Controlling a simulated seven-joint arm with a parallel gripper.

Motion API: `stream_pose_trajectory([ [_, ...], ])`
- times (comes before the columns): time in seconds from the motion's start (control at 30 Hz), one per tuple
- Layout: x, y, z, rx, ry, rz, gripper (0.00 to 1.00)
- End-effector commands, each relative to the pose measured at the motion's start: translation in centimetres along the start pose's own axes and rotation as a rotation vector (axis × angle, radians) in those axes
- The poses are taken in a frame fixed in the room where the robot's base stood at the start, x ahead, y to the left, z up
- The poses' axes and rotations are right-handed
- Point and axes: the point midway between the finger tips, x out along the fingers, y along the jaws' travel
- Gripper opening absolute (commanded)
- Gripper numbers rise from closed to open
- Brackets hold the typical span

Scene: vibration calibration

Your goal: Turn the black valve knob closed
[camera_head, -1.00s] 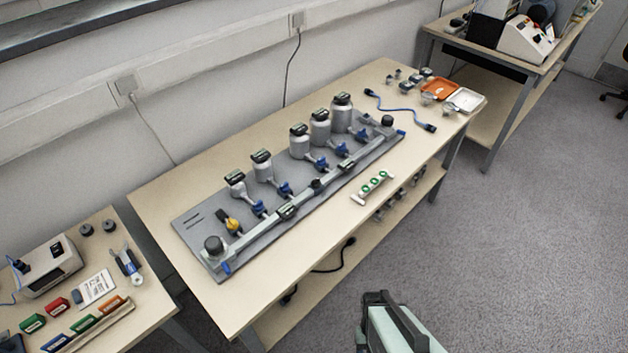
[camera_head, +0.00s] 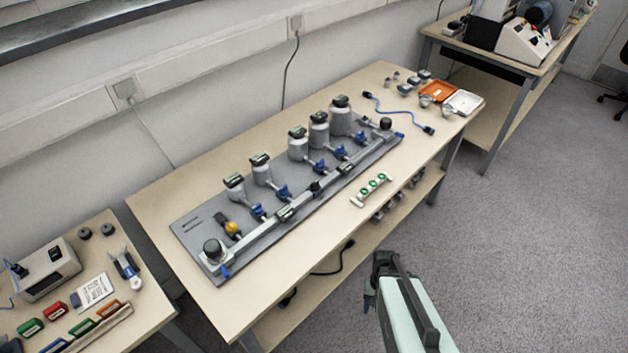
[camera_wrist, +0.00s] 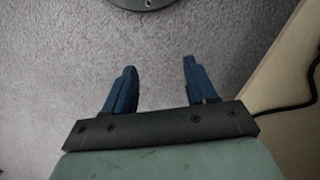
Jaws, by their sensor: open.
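A grey panel (camera_head: 186,226) with a long silver pipe lies on the middle table. I cannot tell which one the task means. Blue valve handles (camera_head: 258,211) and a yellow one (camera_head: 232,228) sit along the panel. My gripper (camera_head: 370,294) is in front of the table, over the floor and well apart from the panel. In the wrist view my gripper (camera_wrist: 160,66) shows two blue fingers spread apart with nothing between them. No knob shows there.
Several silver canisters (camera_head: 341,118) stand along the panel's back. A small rack with green rings (camera_head: 371,190) lies near the table's front edge. A blue cable (camera_head: 400,112) and an orange tray (camera_head: 436,90) are at the right.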

Motion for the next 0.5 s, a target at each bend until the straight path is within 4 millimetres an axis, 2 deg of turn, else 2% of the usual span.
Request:
stream_pose_trajectory([
  [0.03,-1.3,0.3,-1.8,0.025,0.03,-0.006,0.57],
  [0.1,-3.1,0.6,-3.6,0.058,0.066,-0.012,0.57],
  [0.27,-7.3,1.8,-7.7,0.137,0.146,-0.028,0.57],
  [0.5,-14.3,4.1,-13.1,0.254,0.268,-0.056,0.57],
])
